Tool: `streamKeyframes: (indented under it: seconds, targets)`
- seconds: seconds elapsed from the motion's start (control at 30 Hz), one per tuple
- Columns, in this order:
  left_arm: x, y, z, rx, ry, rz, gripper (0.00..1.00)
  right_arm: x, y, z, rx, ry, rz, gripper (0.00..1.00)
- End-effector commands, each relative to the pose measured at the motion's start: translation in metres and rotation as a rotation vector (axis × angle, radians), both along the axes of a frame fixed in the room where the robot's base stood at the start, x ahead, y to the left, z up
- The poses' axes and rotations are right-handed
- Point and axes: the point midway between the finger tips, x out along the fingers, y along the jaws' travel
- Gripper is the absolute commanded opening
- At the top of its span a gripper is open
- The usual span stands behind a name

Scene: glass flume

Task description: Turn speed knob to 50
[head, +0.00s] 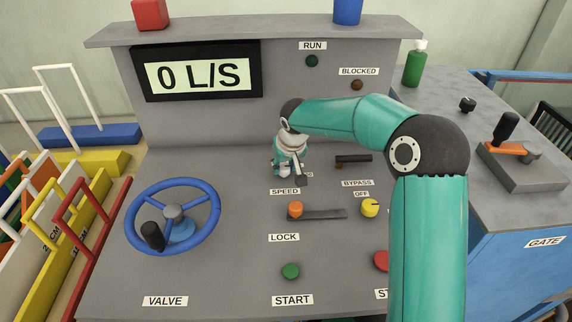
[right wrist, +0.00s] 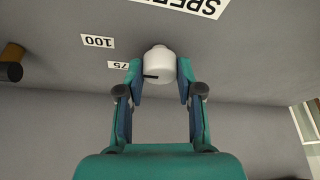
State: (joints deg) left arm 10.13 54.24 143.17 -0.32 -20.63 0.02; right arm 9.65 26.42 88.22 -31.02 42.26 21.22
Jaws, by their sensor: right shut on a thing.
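The speed knob (right wrist: 160,62) is a pale round knob with a dark pointer line in the right wrist view. The pointer points to the picture's left, roughly toward the side of the 75 label (right wrist: 118,65); the exact reading is unclear. My right gripper (right wrist: 160,82) is shut on the knob, with one finger on each side. In the head view my right gripper (head: 288,168) reaches down to the panel just above the SPEED label (head: 285,191) and hides most of the knob. The 50 label cannot be made out. My left gripper is out of view.
The display (head: 198,77) reads 0 L/S. A blue valve wheel (head: 134,234) stands left on the panel. The orange lock lever (head: 295,209), yellow knob (head: 370,208), bypass lever (head: 353,159) and green start button (head: 290,271) are close to my right arm.

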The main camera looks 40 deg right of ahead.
Motion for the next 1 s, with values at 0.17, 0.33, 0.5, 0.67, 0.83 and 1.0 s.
streamKeyframes:
  seconds: [0.17, 0.33, 0.5, 0.67, 0.83, 1.0]
  targets:
    - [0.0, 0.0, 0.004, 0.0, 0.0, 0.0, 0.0, 0.0, -0.001, 0.002, -0.002, 0.0, 0.044, 0.01]
    - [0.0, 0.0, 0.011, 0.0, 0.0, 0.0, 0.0, -0.001, -0.002, 0.002, -0.001, 0.0, 0.135, 0.01]
    - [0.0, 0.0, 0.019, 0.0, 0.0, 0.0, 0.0, -0.001, -0.003, 0.003, -0.001, 0.0, 0.267, 0.01]
    - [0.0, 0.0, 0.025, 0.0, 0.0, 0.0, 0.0, 0.0, -0.004, 0.002, 0.001, -0.001, 0.413, 0.01]
    - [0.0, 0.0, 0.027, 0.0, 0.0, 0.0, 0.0, 0.0, -0.005, 0.001, 0.002, -0.001, 0.574, 0.01]
    - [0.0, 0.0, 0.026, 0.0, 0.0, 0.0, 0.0, 0.0, -0.005, 0.0, 0.002, -0.001, 0.737, 0.01]
